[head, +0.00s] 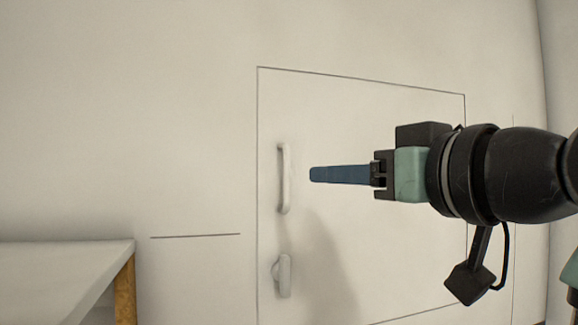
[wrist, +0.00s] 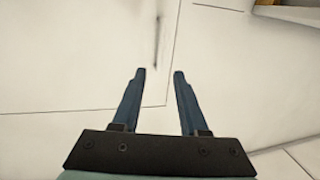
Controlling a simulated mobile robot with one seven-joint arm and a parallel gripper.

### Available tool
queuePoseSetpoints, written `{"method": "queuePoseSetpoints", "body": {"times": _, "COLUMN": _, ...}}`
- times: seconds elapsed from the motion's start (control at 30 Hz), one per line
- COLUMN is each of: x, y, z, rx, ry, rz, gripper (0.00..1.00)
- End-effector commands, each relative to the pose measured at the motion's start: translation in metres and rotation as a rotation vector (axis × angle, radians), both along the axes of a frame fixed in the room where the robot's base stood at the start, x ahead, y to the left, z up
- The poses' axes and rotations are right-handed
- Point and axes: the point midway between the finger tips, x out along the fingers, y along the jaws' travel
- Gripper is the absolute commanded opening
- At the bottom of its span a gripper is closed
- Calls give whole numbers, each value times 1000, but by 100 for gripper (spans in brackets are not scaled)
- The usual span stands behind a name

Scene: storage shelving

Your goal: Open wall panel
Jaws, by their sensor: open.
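The wall panel (head: 400,250) is a pale door outlined by thin dark seams, and it lies flush and closed in the wall. A pale upright bar handle (head: 284,178) is near its left edge. A smaller pale latch or knob (head: 283,275) sits below the handle. My gripper (head: 312,174) comes from the right at handle height, with its blue fingers pointing left and stopping short of the handle. In the wrist view the two fingers (wrist: 159,75) are apart with nothing between them. A thin dark streak beyond them there may be the handle or its shadow.
A pale tabletop or shelf (head: 65,275) with a wooden edge (head: 126,290) stands at the lower left, left of the panel. A short seam (head: 195,236) marks the wall beside it. The wall around the panel is otherwise bare.

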Motion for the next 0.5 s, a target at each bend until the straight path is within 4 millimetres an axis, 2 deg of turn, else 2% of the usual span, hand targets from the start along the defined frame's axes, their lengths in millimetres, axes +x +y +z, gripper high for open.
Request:
{"method": "queuePoseSetpoints", "body": {"times": 0.3, "x": 57, "y": 34, "z": 4, "rx": 2, "ry": 5, "rz": 2, "gripper": 43}}
{"method": "queuePoseSetpoints", "body": {"times": 0.5, "x": 87, "y": 50, "z": 3, "rx": 2, "ry": 3, "rz": 0, "gripper": 43}}
